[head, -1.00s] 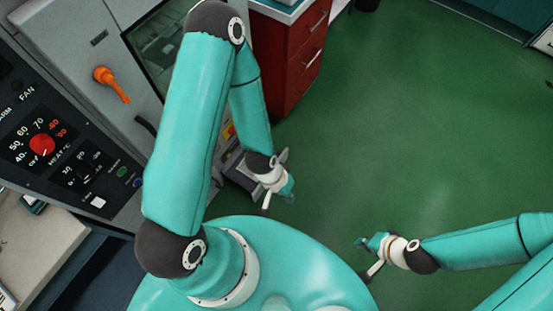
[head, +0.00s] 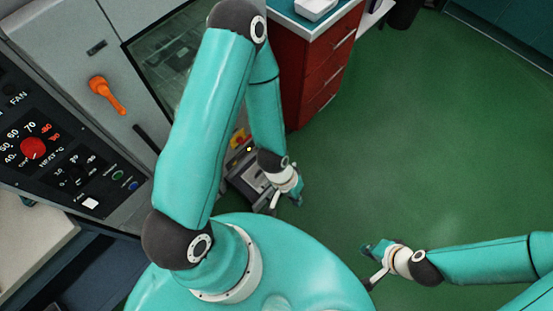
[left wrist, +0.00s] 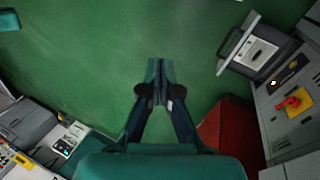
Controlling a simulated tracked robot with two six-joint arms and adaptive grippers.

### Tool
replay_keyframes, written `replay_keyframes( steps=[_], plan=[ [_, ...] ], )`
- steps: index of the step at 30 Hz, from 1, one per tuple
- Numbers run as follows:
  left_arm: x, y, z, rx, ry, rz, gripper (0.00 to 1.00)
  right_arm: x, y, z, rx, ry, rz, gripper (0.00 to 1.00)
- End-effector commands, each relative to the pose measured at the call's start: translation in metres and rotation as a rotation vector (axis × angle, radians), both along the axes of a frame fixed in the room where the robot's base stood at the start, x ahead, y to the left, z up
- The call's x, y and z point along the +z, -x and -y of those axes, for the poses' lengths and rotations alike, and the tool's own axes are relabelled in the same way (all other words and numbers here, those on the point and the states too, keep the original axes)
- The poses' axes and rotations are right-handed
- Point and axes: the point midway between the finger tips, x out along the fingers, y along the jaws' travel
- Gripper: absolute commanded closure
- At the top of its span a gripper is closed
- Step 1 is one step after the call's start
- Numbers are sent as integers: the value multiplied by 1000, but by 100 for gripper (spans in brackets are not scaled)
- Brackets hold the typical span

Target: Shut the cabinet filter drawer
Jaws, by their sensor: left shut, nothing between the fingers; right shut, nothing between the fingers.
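The filter drawer (head: 244,179) is a grey box standing out low from the grey cabinet (head: 75,50). In the head view my left arm and gripper hide part of it. In the left wrist view the drawer (left wrist: 262,52) sticks out at the upper right, with a pale bar handle (left wrist: 238,43) across its front. My left gripper (head: 294,194) is shut and empty, just right of the drawer in the head view. In the left wrist view its fingertips (left wrist: 160,68) are together over floor, apart from the handle. My right gripper (head: 372,262) is shut and empty over the floor.
A red switch on a yellow plate (left wrist: 292,102) is on the cabinet near the drawer. The cabinet also has an orange lever (head: 107,95) and a control panel (head: 60,150). A red drawer unit (head: 318,65) stands behind. The green floor (head: 430,140) to the right is clear.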

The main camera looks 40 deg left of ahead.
Motion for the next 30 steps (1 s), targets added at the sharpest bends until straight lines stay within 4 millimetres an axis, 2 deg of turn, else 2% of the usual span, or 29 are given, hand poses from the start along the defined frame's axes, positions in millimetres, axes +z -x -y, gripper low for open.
replay_keyframes(
  steps=[1,5,11,15,19,23,27,30],
  plan=[
    [-16,1,4,-29,8,-7,100,-14,0,0,0,0,0,100],
    [-58,8,9,-159,37,-40,100,-50,0,0,0,0,0,100],
    [-151,29,29,-492,64,-128,100,-129,0,0,0,0,0,100],
    [-221,40,24,-764,14,-195,100,-184,0,0,0,0,0,100],
    [-284,41,10,-1007,-64,-254,100,-235,0,0,0,0,0,100],
    [-347,29,-10,-1239,-187,-306,100,-286,0,0,0,0,0,100],
    [-410,1,-32,-1465,-366,-350,100,-341,0,0,0,0,0,100],
    [-446,-25,-43,-1598,-511,-371,100,-375,0,0,0,0,0,100]
  ],
)
